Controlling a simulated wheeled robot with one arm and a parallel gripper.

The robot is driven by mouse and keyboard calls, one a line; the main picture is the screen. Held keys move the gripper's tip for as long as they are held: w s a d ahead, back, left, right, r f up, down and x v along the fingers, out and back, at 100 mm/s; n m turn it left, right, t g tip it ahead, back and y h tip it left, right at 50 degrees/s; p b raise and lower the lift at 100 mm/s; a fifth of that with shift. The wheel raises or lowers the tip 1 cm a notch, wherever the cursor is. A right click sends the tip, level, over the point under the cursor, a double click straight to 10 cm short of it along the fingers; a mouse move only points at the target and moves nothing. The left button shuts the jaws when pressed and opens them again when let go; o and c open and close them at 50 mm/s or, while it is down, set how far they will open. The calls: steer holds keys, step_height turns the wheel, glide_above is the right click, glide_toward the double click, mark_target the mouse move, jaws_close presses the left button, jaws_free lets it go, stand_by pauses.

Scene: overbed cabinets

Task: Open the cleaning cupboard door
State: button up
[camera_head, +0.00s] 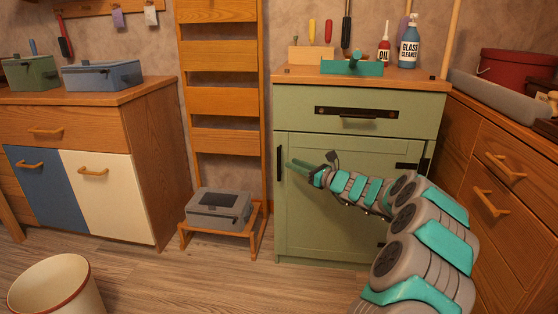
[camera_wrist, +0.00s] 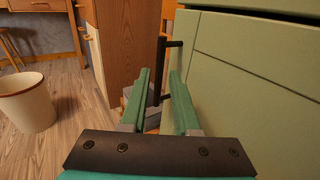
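The green cupboard (camera_head: 350,190) stands at the centre right, with a drawer above and one panelled door (camera_head: 335,225) below. The door looks shut. Its black vertical bar handle (camera_head: 279,163) is on the left edge, and hinges show on the right. My gripper (camera_head: 293,164) reaches in from the right to just beside the handle. In the wrist view my gripper (camera_wrist: 160,75) has its two green fingers apart, and the handle bar (camera_wrist: 161,65) shows between them. I cannot tell whether either finger touches it.
A wooden ladder rack (camera_head: 222,100) with a grey box (camera_head: 218,208) on its low step stands left of the cupboard. A cream bin (camera_head: 57,285) is at the front left. Wooden drawers (camera_head: 505,165) stand close on the right. The floor before the cupboard's left side is clear.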

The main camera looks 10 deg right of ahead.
glide_above(279, 176)
steer(key=shift+w, duration=0.4)
jaws_close()
steer(key=shift+d, duration=0.1)
stand_by(1.3)
